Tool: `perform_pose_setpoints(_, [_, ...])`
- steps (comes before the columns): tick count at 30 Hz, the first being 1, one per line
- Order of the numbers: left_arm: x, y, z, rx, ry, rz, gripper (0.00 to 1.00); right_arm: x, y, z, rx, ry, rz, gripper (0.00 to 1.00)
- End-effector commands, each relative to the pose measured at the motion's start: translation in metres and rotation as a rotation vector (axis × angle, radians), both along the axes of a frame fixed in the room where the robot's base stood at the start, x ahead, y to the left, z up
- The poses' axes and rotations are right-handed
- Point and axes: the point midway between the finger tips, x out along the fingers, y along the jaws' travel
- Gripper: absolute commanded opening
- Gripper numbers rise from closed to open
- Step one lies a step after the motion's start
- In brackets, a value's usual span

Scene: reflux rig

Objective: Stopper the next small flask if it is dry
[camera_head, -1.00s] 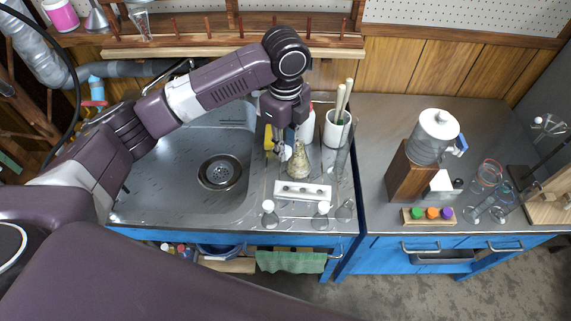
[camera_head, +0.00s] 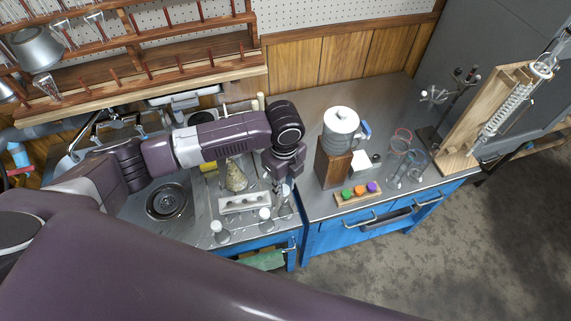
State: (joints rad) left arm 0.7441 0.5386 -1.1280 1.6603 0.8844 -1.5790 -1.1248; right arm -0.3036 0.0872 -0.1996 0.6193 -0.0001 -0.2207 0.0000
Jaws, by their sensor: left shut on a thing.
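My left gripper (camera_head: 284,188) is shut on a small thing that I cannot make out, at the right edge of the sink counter. A clear small flask (camera_head: 286,211) stands just below it. Whether they touch is unclear, as is whether this flask is dry. Two more small flasks, one at the left (camera_head: 220,234) and one in the middle (camera_head: 265,219), stand along the front edge and show pale tops. A white holder (camera_head: 236,209) with dark spots lies behind them. My right gripper is out of view.
A larger conical flask with yellowish contents (camera_head: 236,179) stands behind the holder. The sink drain (camera_head: 167,202) is left. On the right bench are a wooden block (camera_head: 331,167) with a white-lidded jug (camera_head: 340,127), a rack of coloured caps (camera_head: 343,201) and glassware (camera_head: 400,142).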

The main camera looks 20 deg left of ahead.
Motion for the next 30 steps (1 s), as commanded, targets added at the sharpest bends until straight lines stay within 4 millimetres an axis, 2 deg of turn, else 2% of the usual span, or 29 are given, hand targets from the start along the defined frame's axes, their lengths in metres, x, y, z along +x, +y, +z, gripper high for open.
perform_pose_setpoints(5, [-0.003, 0.000, -0.007, 0.000, 0.000, -0.006, 0.10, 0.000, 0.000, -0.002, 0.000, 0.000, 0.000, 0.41])
perform_pose_setpoints(19, [-0.003, 0.000, -0.040, 0.000, -0.001, -0.006, 0.10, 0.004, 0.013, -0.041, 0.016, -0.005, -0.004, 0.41])
perform_pose_setpoints(23, [-0.003, 0.000, -0.041, 0.000, -0.001, -0.006, 0.10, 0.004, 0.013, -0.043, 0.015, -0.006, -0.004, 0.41])
perform_pose_setpoints(30, [-0.003, 0.000, -0.038, 0.001, 0.000, -0.006, 0.10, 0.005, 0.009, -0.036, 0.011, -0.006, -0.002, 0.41])
